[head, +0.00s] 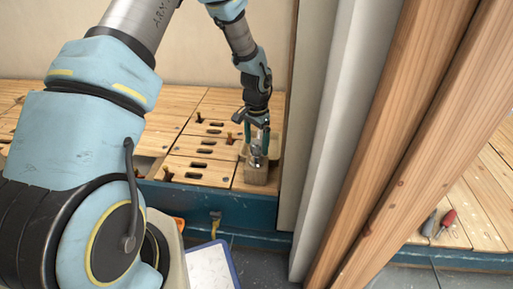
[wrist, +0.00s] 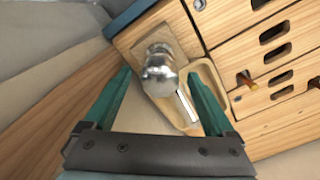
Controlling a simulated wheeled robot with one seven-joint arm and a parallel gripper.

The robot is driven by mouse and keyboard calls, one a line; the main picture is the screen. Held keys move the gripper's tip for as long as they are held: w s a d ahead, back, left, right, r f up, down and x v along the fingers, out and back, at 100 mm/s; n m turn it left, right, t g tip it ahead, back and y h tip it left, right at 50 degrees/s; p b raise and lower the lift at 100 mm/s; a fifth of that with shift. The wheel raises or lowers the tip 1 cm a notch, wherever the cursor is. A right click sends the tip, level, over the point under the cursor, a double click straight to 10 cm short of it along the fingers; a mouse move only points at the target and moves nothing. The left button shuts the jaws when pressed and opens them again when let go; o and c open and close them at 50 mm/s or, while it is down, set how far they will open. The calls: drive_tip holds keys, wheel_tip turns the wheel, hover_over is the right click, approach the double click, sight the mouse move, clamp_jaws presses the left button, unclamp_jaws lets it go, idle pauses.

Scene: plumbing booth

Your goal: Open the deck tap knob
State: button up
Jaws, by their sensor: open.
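The deck tap (wrist: 160,72) is a shiny chrome body with a rounded top, standing on a wooden block (wrist: 135,38). A pale straight part (wrist: 187,106) extends from it over a shallow wooden basin (wrist: 212,78). My gripper (wrist: 160,75) is open, with one teal finger on each side of the tap; I cannot tell whether either finger touches it. In the head view my gripper (head: 256,136) points down over the tap (head: 256,158), at the front right corner of the wooden deck. The knob is hard to tell apart from the tap body.
Slotted wooden panels (head: 203,155) with small dark brown fittings lie left of the tap. A pale wall edge and wooden posts (head: 400,130) rise close on the right. A blue beam (head: 190,198) runs along the deck's front. A clipboard (head: 210,265) lies below.

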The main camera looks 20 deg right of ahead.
drive_tip(key=shift+f, duration=0.5)
drive_tip(key=c, duration=1.4)
drive_tip(key=shift+r+n+p, duration=0.3)
drive_tip(key=shift+n+p, duration=0.4)
drive_tip(key=shift+p, duration=0.15)
drive_tip(key=shift+n+p, duration=0.6)
drive_tip(key=shift+n, duration=0.1)
drive_tip(key=shift+f+n+p, duration=0.1)
drive_tip(key=shift+n+p, duration=0.55)
drive_tip(key=shift+n, duration=0.35)
drive_tip(key=shift+f+n, duration=0.15)
drive_tip(key=shift+n, duration=0.25)
drive_tip(key=o, duration=1.4)
